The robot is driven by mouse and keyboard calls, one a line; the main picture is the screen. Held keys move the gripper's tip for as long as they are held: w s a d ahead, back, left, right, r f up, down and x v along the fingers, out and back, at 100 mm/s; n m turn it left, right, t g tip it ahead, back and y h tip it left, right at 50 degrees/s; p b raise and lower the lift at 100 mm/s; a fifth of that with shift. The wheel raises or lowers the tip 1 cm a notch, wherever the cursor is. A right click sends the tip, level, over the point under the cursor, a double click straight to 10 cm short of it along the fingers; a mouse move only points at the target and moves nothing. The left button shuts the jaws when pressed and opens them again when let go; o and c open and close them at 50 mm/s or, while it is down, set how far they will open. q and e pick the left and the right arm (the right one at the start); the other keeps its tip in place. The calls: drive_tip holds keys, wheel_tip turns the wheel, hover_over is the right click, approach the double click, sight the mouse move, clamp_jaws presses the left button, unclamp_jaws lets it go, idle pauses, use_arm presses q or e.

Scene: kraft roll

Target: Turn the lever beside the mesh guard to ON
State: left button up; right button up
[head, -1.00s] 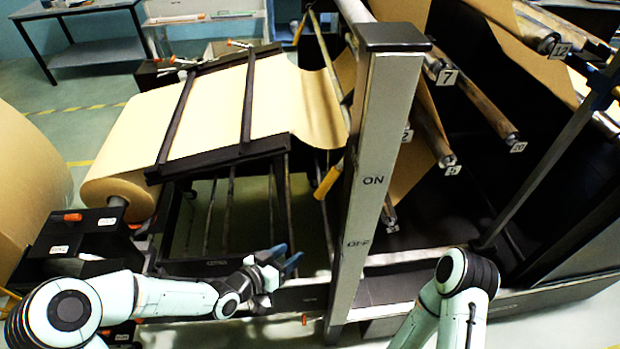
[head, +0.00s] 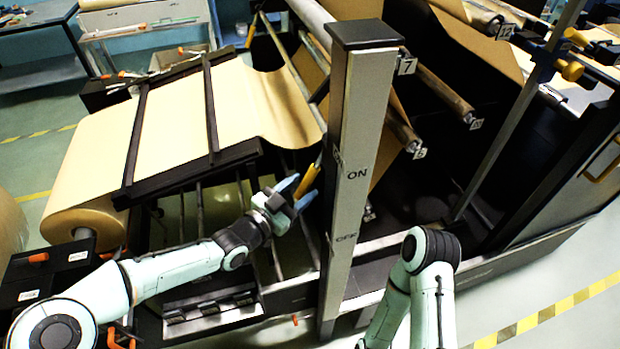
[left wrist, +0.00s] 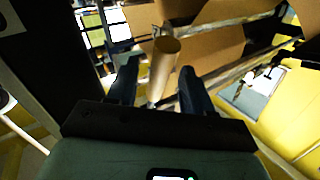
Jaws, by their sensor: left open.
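The lever's yellow handle (head: 308,180) slants down and left beside a grey post (head: 358,120) marked ON, with OFF below it. I cannot tell which mark it is set to. My left gripper (head: 296,192) is open, with its blue fingertips at the handle's lower end. In the left wrist view a tan-yellow cylinder, which looks like the handle (left wrist: 164,62), stands between the spread fingers (left wrist: 158,82). I cannot tell whether they touch it. My right arm shows at the bottom right, but its gripper is out of view. I cannot make out the mesh guard clearly.
A large kraft roll (head: 88,205) feeds a paper sheet (head: 180,115) over dark rails to the left of the post. Numbered rollers (head: 430,75) lie behind the post at the right. A dark lower frame bar (head: 290,295) runs in front. Open floor shows at the lower right.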

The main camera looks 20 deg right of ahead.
sight(310, 181)
use_arm(q)
drive_tip(key=shift+p+x, duration=0.3)
drive_tip(key=shift+x, duration=1.65)
clamp_jaws()
